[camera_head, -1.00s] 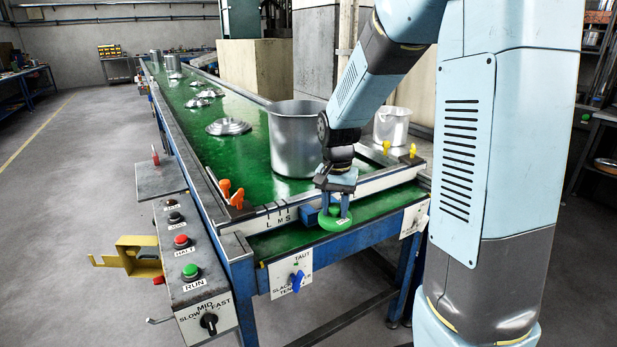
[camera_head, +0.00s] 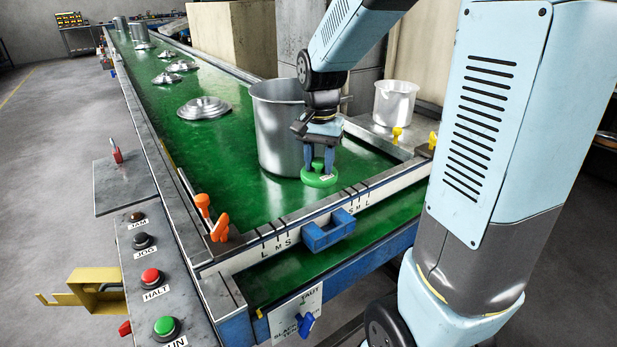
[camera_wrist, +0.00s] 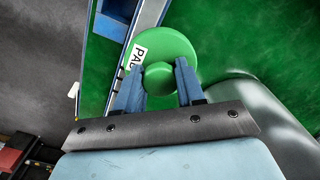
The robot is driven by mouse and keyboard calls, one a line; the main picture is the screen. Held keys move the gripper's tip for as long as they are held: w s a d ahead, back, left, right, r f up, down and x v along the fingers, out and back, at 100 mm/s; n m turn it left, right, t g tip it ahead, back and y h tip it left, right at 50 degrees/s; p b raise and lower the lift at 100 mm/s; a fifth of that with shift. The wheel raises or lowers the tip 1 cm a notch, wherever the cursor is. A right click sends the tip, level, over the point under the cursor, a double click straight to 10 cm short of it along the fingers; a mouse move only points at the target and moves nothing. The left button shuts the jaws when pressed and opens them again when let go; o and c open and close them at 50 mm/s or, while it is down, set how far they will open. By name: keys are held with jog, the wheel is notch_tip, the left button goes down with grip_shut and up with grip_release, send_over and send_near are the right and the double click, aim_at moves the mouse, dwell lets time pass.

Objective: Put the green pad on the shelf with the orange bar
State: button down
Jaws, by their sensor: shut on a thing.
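My gripper (camera_head: 319,165) is shut on the knob of the green pad (camera_head: 317,181). The pad is a round disc with a white label, and it shows in the wrist view (camera_wrist: 185,45) with its knob between my two blue fingers (camera_wrist: 158,76). In the head view it is in front of the large metal pot (camera_head: 273,130), over the green belt near its front end. I cannot tell its exact height above the belt. I cannot make out for sure a shelf with an orange bar; two orange clamps (camera_head: 212,222) stand at the belt's front left corner.
A blue bracket (camera_head: 328,231) sits on the white front rail, which carries L, M, S marks. A small metal pot (camera_head: 394,103) stands on the right side ledge near yellow pegs (camera_head: 398,134). Metal lids (camera_head: 204,108) lie farther along the belt. A grey side plate (camera_head: 122,187) bears a red lever.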

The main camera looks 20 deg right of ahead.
jog(key=w+d+f, duration=0.1)
jog(key=w+f, duration=0.2)
jog(key=w, duration=0.1)
jog(key=w+d+f, duration=0.1)
jog(key=w+f, duration=0.2)
jog(key=w, duration=0.1)
jog(key=w+d+f, duration=0.1)
jog(key=w+f, duration=0.2)
jog(key=w, duration=0.2)
jog(key=shift+d+f, duration=0.15)
jog(key=shift+d, duration=0.2)
jog(key=shift+w+d+f, duration=0.1)
jog(key=shift+w+f, duration=0.15)
jog(key=shift+f, duration=1.6)
jog(key=c, duration=0.7)
grip_release()
